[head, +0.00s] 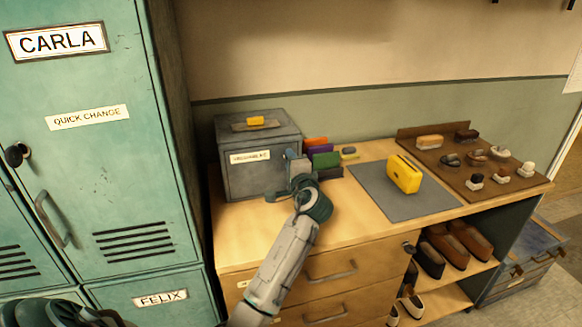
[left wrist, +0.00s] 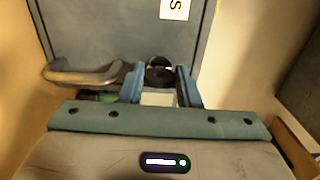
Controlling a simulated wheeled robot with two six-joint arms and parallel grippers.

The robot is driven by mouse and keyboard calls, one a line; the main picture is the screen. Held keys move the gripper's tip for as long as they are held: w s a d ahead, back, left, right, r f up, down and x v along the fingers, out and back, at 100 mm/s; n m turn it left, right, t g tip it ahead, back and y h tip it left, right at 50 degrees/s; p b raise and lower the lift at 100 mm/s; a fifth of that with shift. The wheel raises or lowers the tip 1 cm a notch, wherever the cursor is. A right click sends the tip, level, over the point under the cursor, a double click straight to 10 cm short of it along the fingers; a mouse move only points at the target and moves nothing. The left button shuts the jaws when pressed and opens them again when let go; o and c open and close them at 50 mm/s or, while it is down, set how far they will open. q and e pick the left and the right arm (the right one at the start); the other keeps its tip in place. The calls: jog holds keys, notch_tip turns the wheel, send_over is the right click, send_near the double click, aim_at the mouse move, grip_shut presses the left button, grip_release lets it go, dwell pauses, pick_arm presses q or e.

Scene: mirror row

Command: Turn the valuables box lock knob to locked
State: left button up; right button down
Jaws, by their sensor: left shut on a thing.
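The grey valuables box (head: 238,182) stands at the left end of the wooden bench, with a paper label (head: 250,157) on its front. In the left wrist view the box front (left wrist: 110,30) shows a dark round lock knob (left wrist: 159,72). My left gripper (head: 291,168) reaches the right part of the box front. In the left wrist view its blue fingers (left wrist: 158,82) sit on both sides of the knob, shut on it. The gripper hides the knob in the head view. Any lock markings are not readable. My right gripper is not in view.
A metal handle (left wrist: 84,73) is left of the knob. A yellow object (head: 256,121) lies on the box. A yellow block (head: 403,174) stands on a grey mat (head: 375,186). Teal lockers (head: 100,180) stand left.

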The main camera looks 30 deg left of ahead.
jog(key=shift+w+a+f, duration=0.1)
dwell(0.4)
pick_arm(q)
jog(key=o, duration=0.9)
jog(key=shift+o, duration=0.4)
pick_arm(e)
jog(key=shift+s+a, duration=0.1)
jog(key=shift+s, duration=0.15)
pick_arm(q)
jog(key=b+v, duration=0.2)
jog(key=v, duration=0.8)
jog(key=shift+s+d, duration=0.25)
jog(key=shift+s, duration=0.1)
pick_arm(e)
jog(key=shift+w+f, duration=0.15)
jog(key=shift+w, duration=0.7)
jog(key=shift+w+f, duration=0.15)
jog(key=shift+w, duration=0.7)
